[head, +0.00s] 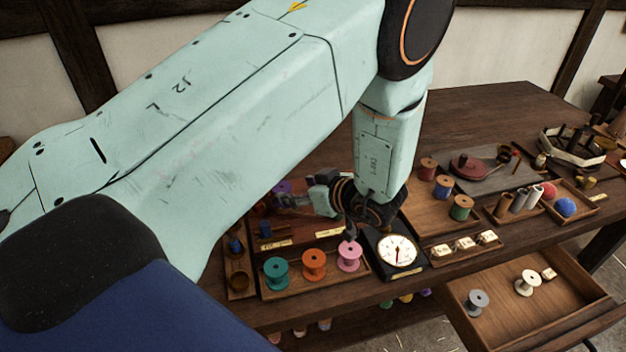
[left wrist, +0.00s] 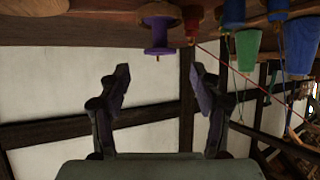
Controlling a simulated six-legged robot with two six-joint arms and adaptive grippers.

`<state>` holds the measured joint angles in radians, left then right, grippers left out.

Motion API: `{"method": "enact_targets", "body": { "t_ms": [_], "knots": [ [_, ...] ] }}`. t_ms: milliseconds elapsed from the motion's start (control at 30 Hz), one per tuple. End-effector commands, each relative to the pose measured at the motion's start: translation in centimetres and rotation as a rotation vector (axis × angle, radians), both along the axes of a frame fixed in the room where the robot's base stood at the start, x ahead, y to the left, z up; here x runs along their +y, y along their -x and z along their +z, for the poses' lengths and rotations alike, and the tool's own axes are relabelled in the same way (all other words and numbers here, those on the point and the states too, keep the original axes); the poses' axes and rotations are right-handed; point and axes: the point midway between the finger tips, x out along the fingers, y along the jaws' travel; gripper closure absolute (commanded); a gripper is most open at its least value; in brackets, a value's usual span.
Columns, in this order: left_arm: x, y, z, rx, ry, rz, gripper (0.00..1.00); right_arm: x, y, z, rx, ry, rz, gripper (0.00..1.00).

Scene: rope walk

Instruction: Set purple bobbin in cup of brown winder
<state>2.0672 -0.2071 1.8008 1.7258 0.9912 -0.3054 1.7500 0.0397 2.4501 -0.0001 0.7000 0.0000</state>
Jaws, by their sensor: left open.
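The purple bobbin (head: 283,186) is partly hidden behind my left arm in the head view. In the left wrist view the purple bobbin (left wrist: 159,34) shows at the top, beyond the fingertips and apart from them. My left gripper (head: 286,202) is low over the table beside the bobbin; in the left wrist view its two fingers (left wrist: 161,82) stand wide apart with nothing between them. A reddish-brown disc device (head: 472,168) lies on a grey slab at the right, with a small brown cup-like piece (head: 504,153) nearby; I cannot tell if this is the brown winder.
A front tray (head: 300,289) holds teal, orange (head: 314,263) and pink (head: 349,255) bobbins beside a white dial (head: 397,251). Red, blue and green bobbins (head: 461,208) stand to the right. An open drawer (head: 510,322) juts out at the front right. My left arm covers much of the view.

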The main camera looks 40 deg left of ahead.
Motion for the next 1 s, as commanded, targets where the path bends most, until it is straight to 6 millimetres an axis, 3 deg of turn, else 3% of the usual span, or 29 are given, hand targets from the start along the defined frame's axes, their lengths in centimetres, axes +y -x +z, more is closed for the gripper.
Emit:
{"method": "enact_targets", "body": {
  "t_ms": [100, 400, 1000],
  "knots": [
    [-1.2, 0.2, 1.1, 0.001, -0.001, -0.004, 0.35, 0.0, 0.0, 1.7, 0.000, 0.000, 0.000, 0.60],
    [-3.3, 0.6, 2.1, 0.001, 0.000, -0.003, 0.35, 0.0, 0.0, 3.9, 0.000, 0.000, 0.000, 0.60],
    [-3.9, 0.8, 2.1, 0.000, 0.001, -0.001, 0.35, 0.0, 0.0, 4.2, 0.000, 0.000, 0.000, 0.60]
  ]
}}
